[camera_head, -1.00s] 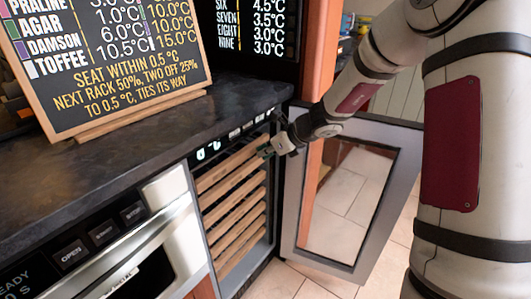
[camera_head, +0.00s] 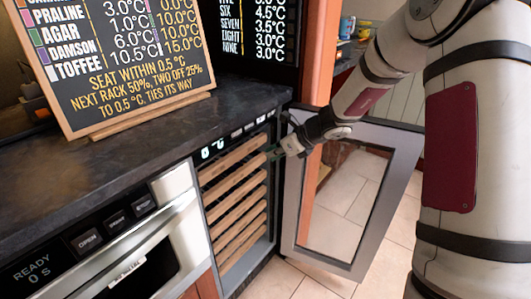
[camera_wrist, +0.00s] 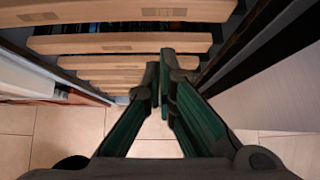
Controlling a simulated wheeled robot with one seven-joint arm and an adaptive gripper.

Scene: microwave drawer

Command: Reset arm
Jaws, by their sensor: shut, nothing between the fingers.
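My gripper (camera_head: 275,153) is at the upper part of the open cooler, beside the inner edge of its glass door. In the wrist view my gripper (camera_wrist: 158,80) has its green-sided fingers together, with nothing between them. The fingers point at the wooden rack fronts (camera_wrist: 130,42), close in front of them. I cannot tell whether they touch. The same wooden racks (camera_head: 238,190) show stacked in the cooler in the head view. My arm reaches in from the right, over the top of the door.
The cooler's framed glass door (camera_head: 292,215) stands open to the right. A dark counter (camera_head: 90,175) with a chalkboard sign (camera_head: 120,60) lies to the left. Below it is a microwave drawer (camera_head: 150,250) with its display reading READY. Tiled floor (camera_head: 275,280) is clear in front.

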